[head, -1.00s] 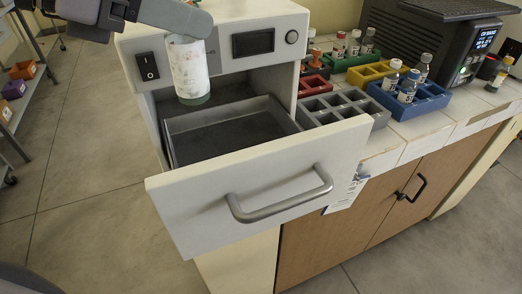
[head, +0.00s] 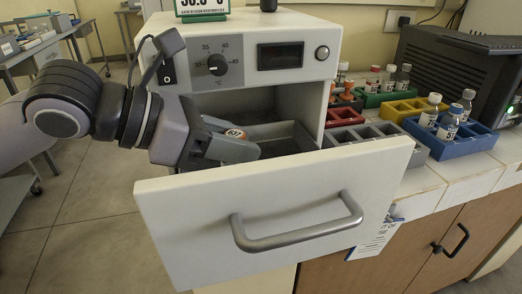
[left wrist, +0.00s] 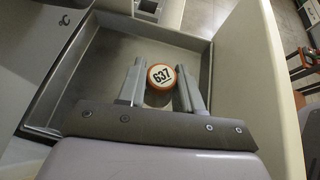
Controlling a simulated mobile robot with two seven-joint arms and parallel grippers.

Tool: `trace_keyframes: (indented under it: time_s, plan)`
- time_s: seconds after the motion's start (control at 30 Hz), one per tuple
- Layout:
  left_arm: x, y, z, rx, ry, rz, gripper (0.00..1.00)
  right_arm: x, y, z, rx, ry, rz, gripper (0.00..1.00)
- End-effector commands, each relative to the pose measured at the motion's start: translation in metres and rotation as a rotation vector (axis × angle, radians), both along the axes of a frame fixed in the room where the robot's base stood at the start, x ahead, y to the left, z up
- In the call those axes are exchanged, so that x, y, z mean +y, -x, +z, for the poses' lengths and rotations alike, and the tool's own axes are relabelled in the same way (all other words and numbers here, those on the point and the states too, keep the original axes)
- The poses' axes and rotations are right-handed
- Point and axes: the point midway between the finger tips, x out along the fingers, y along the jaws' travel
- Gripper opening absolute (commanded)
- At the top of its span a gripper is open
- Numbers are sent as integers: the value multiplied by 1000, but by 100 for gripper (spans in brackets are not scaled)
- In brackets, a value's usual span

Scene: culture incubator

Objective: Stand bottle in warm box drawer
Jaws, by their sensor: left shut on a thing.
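The bottle shows its white cap with an orange rim and the number 637 (left wrist: 161,76). The same bottle cap (head: 236,133) shows between the fingers in the head view; its body is hidden. My left gripper (head: 238,146) is shut on the bottle, reaching down into the open drawer (head: 270,222). In the left wrist view the left gripper (left wrist: 160,88) has one finger on each side of the cap, over the drawer's grey inside (left wrist: 97,68). I cannot tell whether the bottle's base touches the drawer floor. The warm box (head: 240,27) has a dial and a small dark display. My right gripper is not in view.
The drawer's front panel and handle (head: 300,237) stand out before the box. Grey (head: 362,135), red, green, yellow and blue racks (head: 468,143) stand on the counter at right, several holding bottles. A dark device (head: 450,70) stands behind them. The drawer interior around the bottle looks empty.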

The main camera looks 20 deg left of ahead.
Motion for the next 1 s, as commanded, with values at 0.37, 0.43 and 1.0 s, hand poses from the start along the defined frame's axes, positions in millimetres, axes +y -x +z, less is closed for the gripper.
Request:
trace_keyframes:
  time_s: [0.37, 0.43, 1.0]
  plan:
    - [-24, -20, 5, -3, 5, -4, 0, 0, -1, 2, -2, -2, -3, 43]
    - [-30, -24, 5, -3, 4, -4, 0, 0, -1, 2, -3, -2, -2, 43]
    - [-30, -26, -9, -3, 1, -1, 61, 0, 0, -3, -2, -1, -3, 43]
